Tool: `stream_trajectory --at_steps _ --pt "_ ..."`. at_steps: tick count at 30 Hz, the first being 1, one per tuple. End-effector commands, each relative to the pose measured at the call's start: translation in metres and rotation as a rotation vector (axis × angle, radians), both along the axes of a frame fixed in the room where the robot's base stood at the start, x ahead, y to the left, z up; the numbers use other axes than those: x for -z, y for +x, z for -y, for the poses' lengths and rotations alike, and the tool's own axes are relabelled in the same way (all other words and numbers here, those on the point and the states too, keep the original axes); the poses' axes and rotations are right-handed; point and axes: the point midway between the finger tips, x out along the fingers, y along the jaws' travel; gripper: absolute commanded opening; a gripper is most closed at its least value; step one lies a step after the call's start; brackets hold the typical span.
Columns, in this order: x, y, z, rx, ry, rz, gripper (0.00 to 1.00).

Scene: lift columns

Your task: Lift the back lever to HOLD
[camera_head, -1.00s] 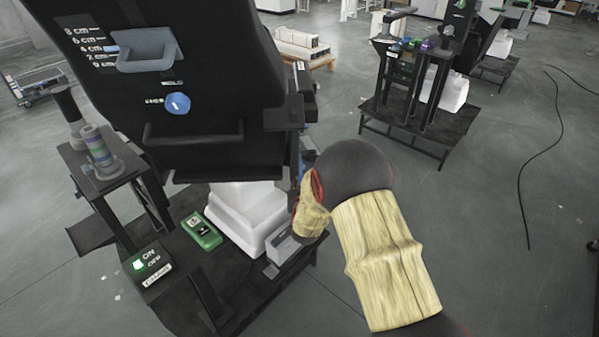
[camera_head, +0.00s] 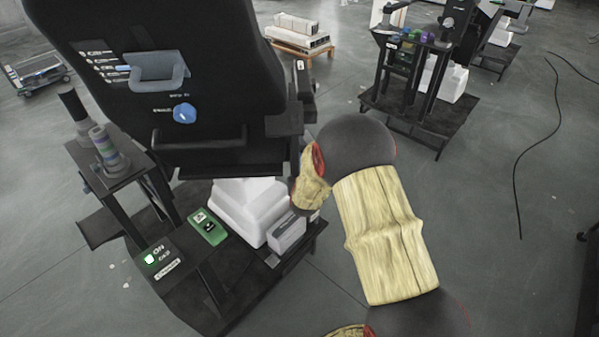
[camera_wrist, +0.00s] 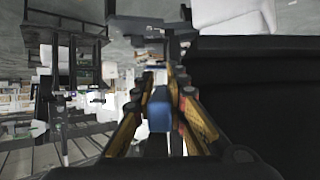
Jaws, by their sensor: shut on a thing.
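The black chair-like unit (camera_head: 200,40) fills the upper left of the head view. Its back carries a grey handle (camera_head: 158,72) beside a small scale and a blue knob (camera_head: 185,113). My gripper is hidden in the head view behind my arm, at the unit's right side. In the wrist view my gripper (camera_wrist: 160,88) has its tan fingers closed around a blue piece (camera_wrist: 160,110), seemingly the lever's grip. The black side of the unit stands right beside it. The HOLD lettering is too blurred to read now.
A green box (camera_head: 208,227), a lit ON switch box (camera_head: 160,260) and a white block (camera_head: 245,210) stand on the low black platform. A side stand (camera_head: 110,165) holds striped cylinders. Another workstation (camera_head: 425,85) stands at upper right. Open floor lies right, with a cable (camera_head: 540,130).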

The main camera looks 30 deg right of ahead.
Motion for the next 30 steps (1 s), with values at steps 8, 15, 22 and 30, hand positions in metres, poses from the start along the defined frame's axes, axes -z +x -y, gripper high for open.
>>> stream_trajectory --at_steps 8,15,22,30 --pt "0.000 0.000 0.001 0.001 0.000 0.001 0.29" --pt "0.000 0.000 0.000 0.000 0.000 0.001 0.33" --pt "-0.003 -0.003 -0.002 0.000 -0.001 0.002 0.33" --pt "-0.014 -0.039 -0.018 0.000 0.000 0.000 0.33"
